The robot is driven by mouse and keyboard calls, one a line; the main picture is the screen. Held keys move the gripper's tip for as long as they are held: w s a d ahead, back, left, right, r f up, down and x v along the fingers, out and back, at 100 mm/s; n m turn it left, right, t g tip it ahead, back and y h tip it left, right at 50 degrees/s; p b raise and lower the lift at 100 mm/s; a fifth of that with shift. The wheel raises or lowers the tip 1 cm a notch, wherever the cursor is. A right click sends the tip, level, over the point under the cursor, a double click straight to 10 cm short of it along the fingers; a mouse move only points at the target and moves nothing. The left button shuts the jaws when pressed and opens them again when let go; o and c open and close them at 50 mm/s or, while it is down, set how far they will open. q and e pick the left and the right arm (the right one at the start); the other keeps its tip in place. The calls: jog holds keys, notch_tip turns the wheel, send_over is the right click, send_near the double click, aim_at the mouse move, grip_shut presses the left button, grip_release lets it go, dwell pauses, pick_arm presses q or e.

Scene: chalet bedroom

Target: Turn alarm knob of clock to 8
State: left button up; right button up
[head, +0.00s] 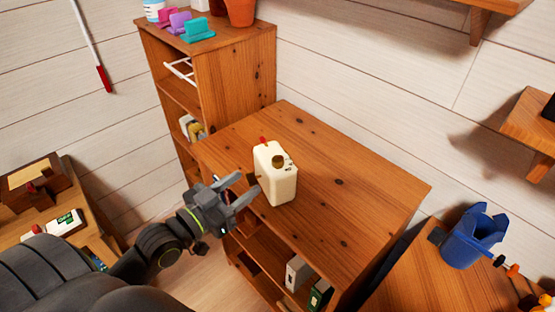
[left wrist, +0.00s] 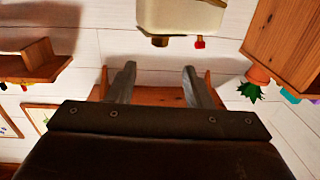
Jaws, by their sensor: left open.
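The clock (head: 282,188) is a cream box standing upright on the wooden cabinet top. A brass knob (head: 278,161) with small dark marks beside it is on one face, and a red piece (head: 263,141) sticks out at the top. A darker knob (head: 252,178) is on its left side; I cannot tell which is the alarm knob, and the numbers are unreadable. My left gripper (head: 247,189) is open and empty, just left of the clock. In the left wrist view the clock (left wrist: 180,15) is at the top edge, beyond the open fingers (left wrist: 160,72). My right gripper is out of view.
The cabinet top (head: 345,190) is otherwise clear. A taller shelf (head: 235,70) with a plant pot (head: 240,11) and coloured items stands behind left. A blue container (head: 470,238) stands at right. A lower table with a wooden box (head: 30,183) is at left.

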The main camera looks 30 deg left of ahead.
aim_at(273, 162)
pick_arm(q)
jog(key=x, duration=0.4)
jog(key=shift+w+d+r, duration=0.1)
jog(key=shift+w, duration=0.2)
jog(key=p+x, duration=0.1)
jog(key=x, duration=0.5)
jog(key=shift+w, duration=0.15)
jog(key=shift+w+d, duration=0.15)
jog(key=shift+w, duration=0.3)
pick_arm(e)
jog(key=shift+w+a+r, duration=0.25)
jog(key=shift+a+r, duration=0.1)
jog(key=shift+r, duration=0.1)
